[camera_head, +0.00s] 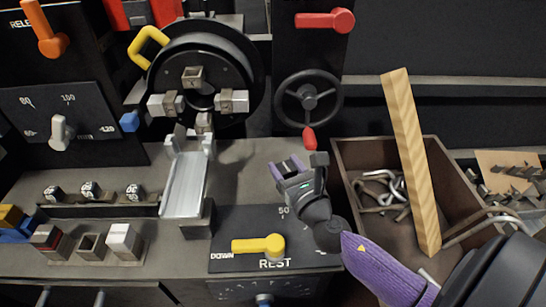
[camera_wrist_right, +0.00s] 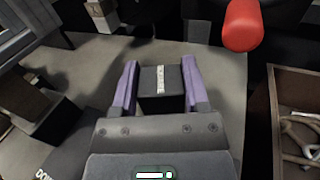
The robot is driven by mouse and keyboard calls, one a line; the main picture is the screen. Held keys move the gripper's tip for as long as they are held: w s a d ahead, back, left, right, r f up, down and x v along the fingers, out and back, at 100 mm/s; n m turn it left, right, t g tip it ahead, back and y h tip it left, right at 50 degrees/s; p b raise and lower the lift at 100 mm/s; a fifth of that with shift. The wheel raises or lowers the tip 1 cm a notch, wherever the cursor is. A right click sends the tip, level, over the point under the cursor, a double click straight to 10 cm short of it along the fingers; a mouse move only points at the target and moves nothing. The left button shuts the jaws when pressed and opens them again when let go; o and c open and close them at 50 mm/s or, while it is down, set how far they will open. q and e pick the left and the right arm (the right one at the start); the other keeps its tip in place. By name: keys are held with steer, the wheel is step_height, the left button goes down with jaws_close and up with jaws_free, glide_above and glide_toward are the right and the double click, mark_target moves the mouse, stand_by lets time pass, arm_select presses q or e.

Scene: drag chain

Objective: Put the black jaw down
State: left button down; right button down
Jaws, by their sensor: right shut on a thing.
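My right gripper (camera_head: 286,170) has purple fingers and is above the grey bench top, right of the metal slide. In the right wrist view, the gripper (camera_wrist_right: 160,88) is shut on the black jaw (camera_wrist_right: 159,80), a dark block with a pale stripe down its middle. The jaw sits between both fingers and appears clear of other things; its height above the bench is hard to tell. In the head view the jaw is small and mostly hidden by the fingers. My left gripper is not in view.
A round chuck (camera_head: 173,62) with several block jaws stands behind a metal slide (camera_head: 184,186). At front left are an open block (camera_head: 92,246) and a white-topped block (camera_head: 120,241). A red-handled wheel (camera_head: 309,98) is behind the gripper; a crate (camera_head: 352,158) with metal hooks is right.

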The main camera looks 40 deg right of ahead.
steer(key=w+f+b, duration=0.1)
steer(key=w, duration=0.1)
steer(key=w+f+b, duration=0.2)
steer(key=w+d+f+b, duration=0.1)
steer(key=w, duration=0.1)
steer(key=shift+w+f, duration=0.25)
steer(key=shift+r, duration=0.4)
steer(key=c, duration=0.5)
jaws_free()
steer(key=shift+f, duration=0.2)
steer(key=shift+c, duration=0.2)
steer(key=o, duration=0.5)
steer(key=shift+r, duration=0.1)
steer(key=shift+c, duration=0.2)
